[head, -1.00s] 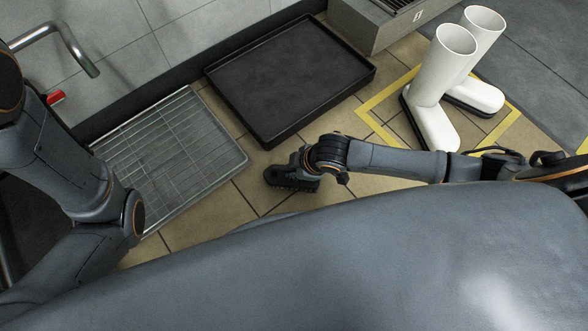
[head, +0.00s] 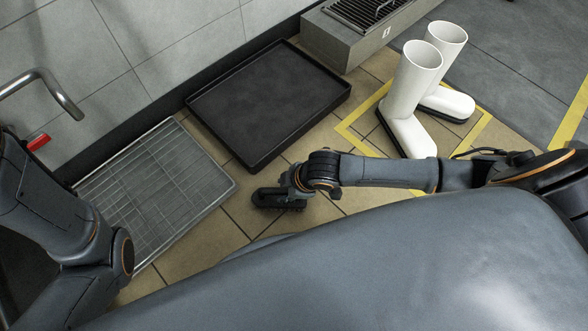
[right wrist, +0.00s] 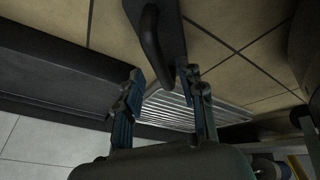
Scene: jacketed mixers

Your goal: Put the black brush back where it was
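The black brush (head: 278,198) is low over or on the tan tiled floor, right of the wire rack; I cannot tell if it touches the tiles. My right gripper (head: 295,180) is right at its upper side. In the right wrist view the brush (right wrist: 152,38) shows as a dark flat body with a curved handle. The handle points toward the gap between my right fingertips (right wrist: 163,78), which stand apart on either side with visible room. How deep the handle sits between them is unclear. My left arm shows at the left, but its gripper is not visible.
A black tray (head: 263,158) lies behind the brush against the wall. A wire rack in a metal tray (head: 222,190) lies to the left. White boots (head: 408,138) stand inside a yellow floor marking (head: 352,139). A grey block with a grate (head: 335,45) stands behind. Bare tiles surround the brush.

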